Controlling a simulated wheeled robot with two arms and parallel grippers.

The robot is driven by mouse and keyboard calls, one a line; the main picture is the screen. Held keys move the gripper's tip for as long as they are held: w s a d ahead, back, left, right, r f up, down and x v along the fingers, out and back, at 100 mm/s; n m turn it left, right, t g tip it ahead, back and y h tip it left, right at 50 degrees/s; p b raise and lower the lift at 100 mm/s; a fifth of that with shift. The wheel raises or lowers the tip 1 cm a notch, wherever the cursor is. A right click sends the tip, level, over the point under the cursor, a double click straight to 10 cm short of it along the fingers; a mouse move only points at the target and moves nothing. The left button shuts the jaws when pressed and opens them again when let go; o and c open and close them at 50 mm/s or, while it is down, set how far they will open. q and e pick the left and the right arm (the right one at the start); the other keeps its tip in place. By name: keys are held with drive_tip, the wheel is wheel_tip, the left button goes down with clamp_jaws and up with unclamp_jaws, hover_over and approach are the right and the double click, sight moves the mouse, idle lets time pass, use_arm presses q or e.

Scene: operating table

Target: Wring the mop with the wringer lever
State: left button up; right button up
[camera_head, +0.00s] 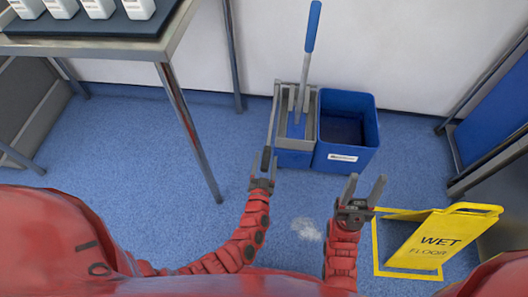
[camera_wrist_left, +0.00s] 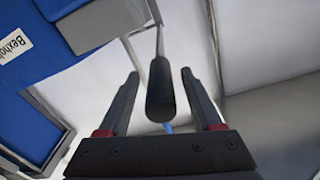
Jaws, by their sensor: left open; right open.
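The grey wringer (camera_head: 296,120) sits at the left end of a blue bucket (camera_head: 345,160) near the wall. The mop handle (camera_head: 312,28), with a blue upper part, stands upright out of the wringer; the mop head is hidden inside. The wringer lever (camera_head: 271,122) is a thin grey bar with a black grip. My left gripper (camera_head: 263,166) is open at the lever's end. In the left wrist view the black lever grip (camera_wrist_left: 160,90) lies between its open fingers, with gaps on both sides. My right gripper (camera_head: 364,188) is open and empty in front of the bucket.
A yellow wet floor sign (camera_head: 440,238) stands right of my right gripper. A metal table (camera_head: 100,45) with white bottles on a dark tray is at the left. A metal-framed blue unit (camera_head: 492,125) is at the right. A pale wet patch (camera_head: 307,229) marks the floor.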

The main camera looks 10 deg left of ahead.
use_arm(q)
drive_tip(key=shift+w, duration=0.5)
drive_tip(key=shift+c, duration=0.2)
clamp_jaws()
drive_tip(key=shift+r, duration=0.1)
idle(0.9)
